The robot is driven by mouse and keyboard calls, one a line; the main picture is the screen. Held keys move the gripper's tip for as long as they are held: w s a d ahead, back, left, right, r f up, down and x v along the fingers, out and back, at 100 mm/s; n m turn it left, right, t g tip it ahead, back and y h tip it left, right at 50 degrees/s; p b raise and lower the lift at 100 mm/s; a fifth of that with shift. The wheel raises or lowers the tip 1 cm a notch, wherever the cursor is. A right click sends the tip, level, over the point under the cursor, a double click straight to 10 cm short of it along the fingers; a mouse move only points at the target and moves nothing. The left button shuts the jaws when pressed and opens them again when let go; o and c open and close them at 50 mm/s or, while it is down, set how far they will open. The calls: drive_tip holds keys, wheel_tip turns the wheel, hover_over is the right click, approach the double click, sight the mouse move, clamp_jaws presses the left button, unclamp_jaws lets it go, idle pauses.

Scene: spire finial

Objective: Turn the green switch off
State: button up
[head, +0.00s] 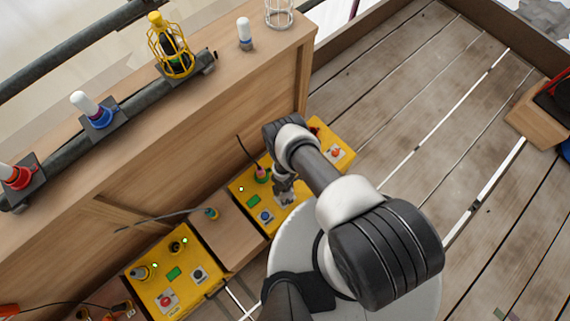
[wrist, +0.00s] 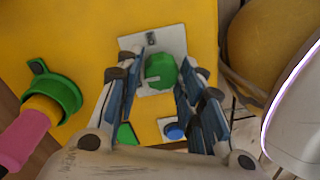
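The green switch (wrist: 160,72) is a rounded green knob on a pale square plate (wrist: 137,43) fixed to a yellow panel (wrist: 90,25). My gripper (wrist: 158,78) is open in the wrist view, with one finger on each side of the knob. A narrow gap seems to show on both sides, though contact cannot be ruled out. In the head view my gripper (head: 284,192) is low over the middle yellow control box (head: 240,190). The green switch is hidden there behind my gripper and arm.
A pink and yellow plug sits in a green-rimmed socket (wrist: 68,92) left of the switch. A blue button (wrist: 174,131) lies nearer my palm. Another yellow box (head: 150,290) stands at lower left.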

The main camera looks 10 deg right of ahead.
drive_tip(key=shift+o, duration=1.3)
drive_tip(key=shift+r, duration=0.1)
wheel_tip(320, 180, up, 12)
drive_tip(key=shift+w, duration=0.25)
